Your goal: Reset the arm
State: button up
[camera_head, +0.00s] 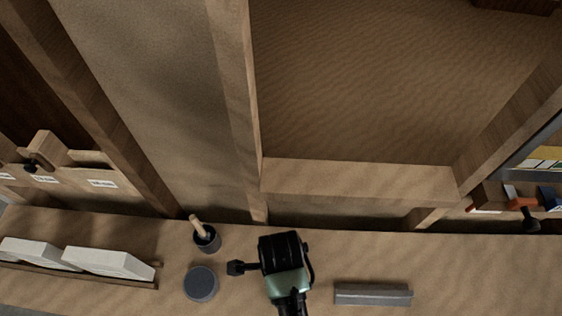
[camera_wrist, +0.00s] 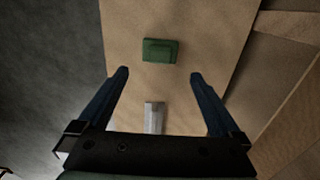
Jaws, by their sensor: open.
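My gripper (camera_wrist: 157,74) is open in the wrist view, with its two dark blue fingers apart and nothing held between them. In the head view my dark wrist (camera_head: 283,260) is over the counter near the bottom middle; the fingers cannot be made out there. Beyond the fingertips in the wrist view, a green block (camera_wrist: 160,50) lies on the counter. A grey bar (camera_wrist: 153,117) shows between the fingers in that picture, apart from them. A grey bar (camera_head: 373,295) also lies right of my wrist in the head view.
Left of my wrist on the counter (camera_head: 480,275) are a round grey lid-like disc (camera_head: 200,284), a dark cup with a wooden handle (camera_head: 206,238) and white blocks in a rack (camera_head: 108,263). A wooden ledge (camera_head: 357,180) and frame rise behind. The counter's right part is clear.

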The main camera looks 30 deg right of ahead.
jog(key=shift+r, duration=0.7)
